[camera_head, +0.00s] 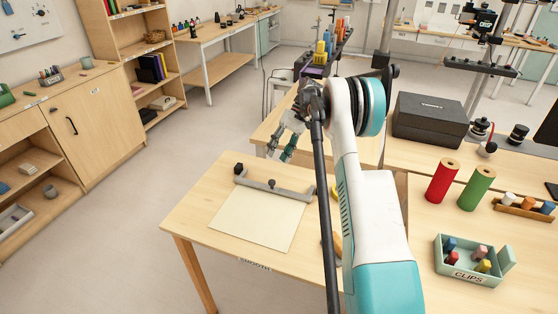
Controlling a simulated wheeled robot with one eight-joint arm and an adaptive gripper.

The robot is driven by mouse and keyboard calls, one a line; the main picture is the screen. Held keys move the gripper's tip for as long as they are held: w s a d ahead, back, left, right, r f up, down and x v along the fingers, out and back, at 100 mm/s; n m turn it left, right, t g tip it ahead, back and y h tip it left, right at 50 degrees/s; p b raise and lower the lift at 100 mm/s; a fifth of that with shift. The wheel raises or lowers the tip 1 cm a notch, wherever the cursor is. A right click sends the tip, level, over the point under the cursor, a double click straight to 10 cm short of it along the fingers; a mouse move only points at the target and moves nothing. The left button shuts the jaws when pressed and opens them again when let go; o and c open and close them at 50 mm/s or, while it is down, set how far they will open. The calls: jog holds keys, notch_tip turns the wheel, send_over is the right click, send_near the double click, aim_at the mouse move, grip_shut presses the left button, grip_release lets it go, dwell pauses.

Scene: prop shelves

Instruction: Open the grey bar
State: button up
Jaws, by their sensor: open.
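The grey bar (290,192) lies across the far end of a cream sheet (250,222) on the light wooden table. My gripper (280,153) is open and appears empty. It hangs in the picture just above the bar, with its fingers pointing down and left. I cannot tell its exact height over the table, but it looks apart from the bar.
A black box (430,120), red spool (442,181), green spool (475,188) and clips box (468,262) stand on the right-hand table. Yellow items show partly behind my arm. A cabinet (95,125) stands at left. The floor between is clear.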

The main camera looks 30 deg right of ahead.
jog(key=shift+r, duration=2.55)
